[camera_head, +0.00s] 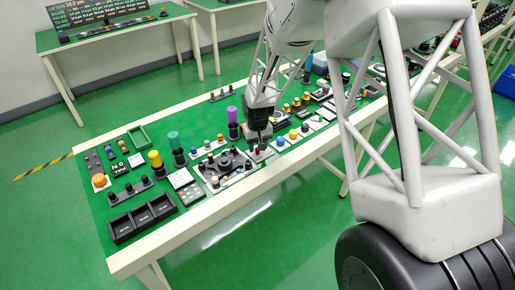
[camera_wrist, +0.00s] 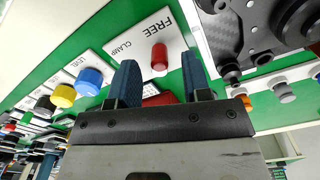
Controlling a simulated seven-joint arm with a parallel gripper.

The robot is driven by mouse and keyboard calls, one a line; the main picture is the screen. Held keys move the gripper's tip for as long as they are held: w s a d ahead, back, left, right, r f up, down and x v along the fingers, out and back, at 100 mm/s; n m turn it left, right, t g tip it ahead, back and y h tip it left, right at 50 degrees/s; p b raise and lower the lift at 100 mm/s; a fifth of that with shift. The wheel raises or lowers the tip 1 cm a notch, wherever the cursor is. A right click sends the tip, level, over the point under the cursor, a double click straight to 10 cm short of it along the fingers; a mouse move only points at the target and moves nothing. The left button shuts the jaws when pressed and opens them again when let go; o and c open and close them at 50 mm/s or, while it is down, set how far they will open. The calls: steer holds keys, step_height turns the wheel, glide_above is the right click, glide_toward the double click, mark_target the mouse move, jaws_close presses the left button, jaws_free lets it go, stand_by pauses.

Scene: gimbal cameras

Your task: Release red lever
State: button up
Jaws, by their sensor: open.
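The red lever shows in the wrist view as a round red knob (camera_wrist: 158,57) on a white plate (camera_wrist: 138,38) marked FREE and CLAMP. A red flat part (camera_wrist: 160,98) shows below the knob, partly hidden by my gripper; I cannot tell how the two join. My gripper (camera_wrist: 159,62) is open, with one blue finger on each side of the knob in the picture. I see no clear contact. In the head view my gripper (camera_head: 262,133) is low over the middle of the green-topped table (camera_head: 98,212), and it hides most of the lever.
Yellow (camera_wrist: 63,96) and blue (camera_wrist: 89,81) knobs stand left of the lever in the wrist view. A dark mechanism (camera_wrist: 250,35) is at the right. A purple cylinder (camera_head: 232,114) stands close left of my gripper in the head view. Black trays (camera_head: 143,217) lie front left.

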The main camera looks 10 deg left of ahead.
steer(key=shift+r, duration=2.9)
steer(key=shift+s+d+r, duration=0.15)
steer(key=shift+d+r, duration=0.15)
steer(key=shift+r, duration=0.1)
steer(key=s+d+r+m+t, duration=0.1)
steer(key=s+d+r+m, duration=0.2)
steer(key=s+d+r, duration=1.6)
steer(key=s+d, duration=0.1)
steer(key=s, duration=0.4)
steer(key=s+d+r+m+t, duration=0.1)
steer(key=s+d+r, duration=0.1)
steer(key=s+d, duration=0.2)
steer(key=s+d+r+m, duration=0.1)
steer(key=s+d+r, duration=0.1)
steer(key=s, duration=0.9)
steer(key=shift+d+t, duration=0.3)
steer(key=shift+d, duration=0.5)
